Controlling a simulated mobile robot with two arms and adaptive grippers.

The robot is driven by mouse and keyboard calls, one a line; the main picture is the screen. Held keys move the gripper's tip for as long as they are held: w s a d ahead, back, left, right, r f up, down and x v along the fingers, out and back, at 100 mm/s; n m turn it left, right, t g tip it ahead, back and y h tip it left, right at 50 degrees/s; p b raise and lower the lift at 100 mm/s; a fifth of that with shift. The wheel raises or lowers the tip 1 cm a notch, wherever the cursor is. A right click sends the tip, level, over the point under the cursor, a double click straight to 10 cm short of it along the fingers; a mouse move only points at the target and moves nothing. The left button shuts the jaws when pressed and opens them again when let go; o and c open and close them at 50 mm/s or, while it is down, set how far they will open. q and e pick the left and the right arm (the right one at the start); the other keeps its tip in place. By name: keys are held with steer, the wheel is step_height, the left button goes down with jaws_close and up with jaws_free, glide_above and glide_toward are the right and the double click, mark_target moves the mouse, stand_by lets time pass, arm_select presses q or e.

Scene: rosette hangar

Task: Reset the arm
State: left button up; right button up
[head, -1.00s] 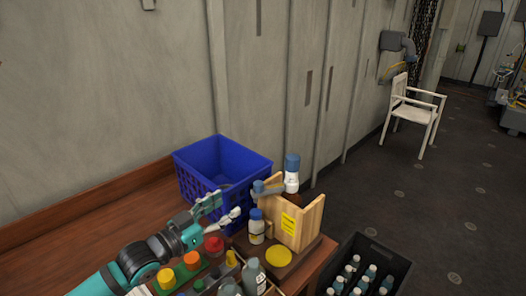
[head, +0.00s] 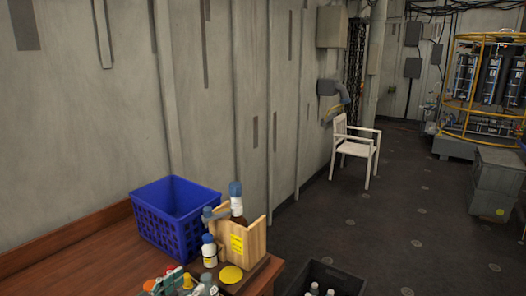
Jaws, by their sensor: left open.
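Most of my left arm is cut off by the frame. The blue crate (head: 176,217) stands behind the gripper, apart from it. To its right are a white bottle with a blue cap (head: 209,251) and a wooden box (head: 249,241) holding a tall blue-capped bottle (head: 236,200). My right gripper is not in view.
A yellow disc (head: 231,274) lies in front of the wooden box. A dark crate with bottles (head: 335,277) sits right of the table. A white chair (head: 357,149) stands by the wall. The dark floor (head: 420,225) between is mostly clear.

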arm_select(q)
steer(key=s+d+f+n+g+y, duration=0.15)
steer(key=s+f+g+y, duration=0.35)
steer(key=s+f, duration=0.75)
steer(key=s+a+f+n+g+y, duration=0.2)
steer(key=s+f+g, duration=0.15)
steer(key=s, duration=0.45)
steer(key=s+a+f+n+g+y, duration=0.1)
steer(key=s+a+f+g+y, duration=0.2)
steer(key=s, duration=0.5)
step_height(320, 180, down, 24)
steer(key=h, duration=0.1)
steer(key=s+a+f+g, duration=0.1)
steer(key=s+a+f, duration=0.1)
steer(key=s+f, duration=1.5)
steer(key=shift+s+a+f+g, duration=0.35)
steer(key=shift+s+f, duration=0.05)
steer(key=shift+f, duration=0.1)
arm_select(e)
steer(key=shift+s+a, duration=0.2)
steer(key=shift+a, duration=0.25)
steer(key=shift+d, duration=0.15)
